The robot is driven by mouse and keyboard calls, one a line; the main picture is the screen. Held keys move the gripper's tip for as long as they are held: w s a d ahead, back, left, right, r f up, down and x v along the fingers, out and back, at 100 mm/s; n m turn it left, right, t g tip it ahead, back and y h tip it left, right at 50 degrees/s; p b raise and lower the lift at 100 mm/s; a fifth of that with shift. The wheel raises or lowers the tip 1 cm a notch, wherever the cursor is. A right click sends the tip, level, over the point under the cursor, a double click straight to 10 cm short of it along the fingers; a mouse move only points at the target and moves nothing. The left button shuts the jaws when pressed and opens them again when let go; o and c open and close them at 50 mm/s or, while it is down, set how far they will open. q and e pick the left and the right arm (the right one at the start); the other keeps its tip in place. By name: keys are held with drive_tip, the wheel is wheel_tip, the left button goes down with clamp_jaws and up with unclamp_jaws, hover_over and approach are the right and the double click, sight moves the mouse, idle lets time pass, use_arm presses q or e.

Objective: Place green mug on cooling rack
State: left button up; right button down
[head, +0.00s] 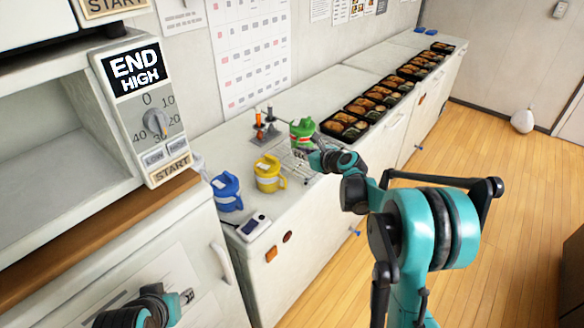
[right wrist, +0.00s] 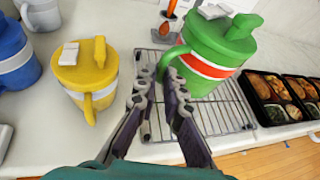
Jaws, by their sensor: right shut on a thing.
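The green mug (head: 301,127) has a white and red band and a lid; in the right wrist view the mug (right wrist: 222,40) looks tilted. My right gripper (head: 318,150) is shut on its handle, as the fingertips (right wrist: 160,72) in the right wrist view show. The wire cooling rack (head: 293,161) lies on the counter under the mug, and it shows in the right wrist view (right wrist: 225,120). The mug overlaps the rack's back part; I cannot tell whether they touch. My left gripper (head: 186,296) is low at the left, too small to read.
A stand with orange-handled tools (head: 260,130) is behind. Several filled bento trays (head: 366,106) line the counter to the right. A white device (head: 254,226) lies near the front edge.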

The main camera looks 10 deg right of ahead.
drive_tip(key=a+f+b, duration=0.1)
drive_tip(key=f, duration=0.1)
drive_tip(key=w+f+b, duration=0.1)
drive_tip(key=f, duration=0.1)
drive_tip(key=a+f, duration=0.1)
drive_tip(key=f, duration=0.1)
drive_tip(key=shift+w+a+b, duration=0.3)
drive_tip(key=shift+a+b, duration=0.05)
drive_tip(key=shift+b, duration=0.05)
drive_tip(key=shift+r, duration=0.1)
drive_tip(key=c, duration=2.1)
unclamp_jaws()
drive_tip(key=shift+f, duration=0.2)
drive_tip(key=o, duration=0.5)
drive_tip(key=shift+r, duration=0.1)
drive_tip(key=shift+r, duration=0.1)
